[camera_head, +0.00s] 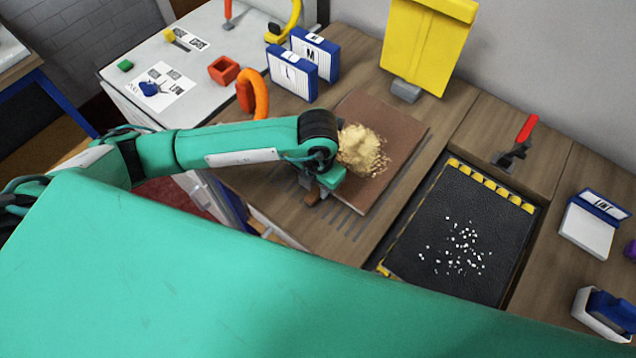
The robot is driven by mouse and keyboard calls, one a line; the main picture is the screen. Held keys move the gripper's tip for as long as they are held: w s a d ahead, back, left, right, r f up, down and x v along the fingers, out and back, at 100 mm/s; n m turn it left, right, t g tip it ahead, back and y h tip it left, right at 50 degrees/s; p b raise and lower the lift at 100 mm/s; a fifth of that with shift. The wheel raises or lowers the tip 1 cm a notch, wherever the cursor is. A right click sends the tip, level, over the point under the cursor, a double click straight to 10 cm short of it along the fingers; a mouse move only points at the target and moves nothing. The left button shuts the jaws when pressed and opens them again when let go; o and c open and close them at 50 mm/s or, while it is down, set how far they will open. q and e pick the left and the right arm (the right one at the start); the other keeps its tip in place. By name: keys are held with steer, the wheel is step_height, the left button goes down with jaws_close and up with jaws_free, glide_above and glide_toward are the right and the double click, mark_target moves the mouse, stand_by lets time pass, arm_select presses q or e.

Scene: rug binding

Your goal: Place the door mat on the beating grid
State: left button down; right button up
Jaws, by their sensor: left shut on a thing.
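The door mat (407,133) is a flat brown rectangle with a heap of tan, sand-like grit (363,150) on its left part. It is over the slotted beating grid (345,222), whose dark slots show along the mat's front edge and right side. I cannot tell whether the mat rests fully on the grid or is slightly raised. My left gripper (314,194) is shut on the mat's front left corner; its fingertips are partly hidden by the wrist. My right gripper is out of view.
A black recessed tray (425,230) with white specks and yellow-black edging lies right of the grid. A red-handled clamp (517,145) and a yellow panel (425,45) stand behind. Blue-white boxes (291,74) and an orange ring (252,93) are behind my left wrist.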

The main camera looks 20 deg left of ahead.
arm_select(q)
steer(key=shift+f, duration=0.35)
steer(key=c, duration=1.2)
jaws_free()
step_height(320, 180, up, 12)
steer(key=b, duration=0.3)
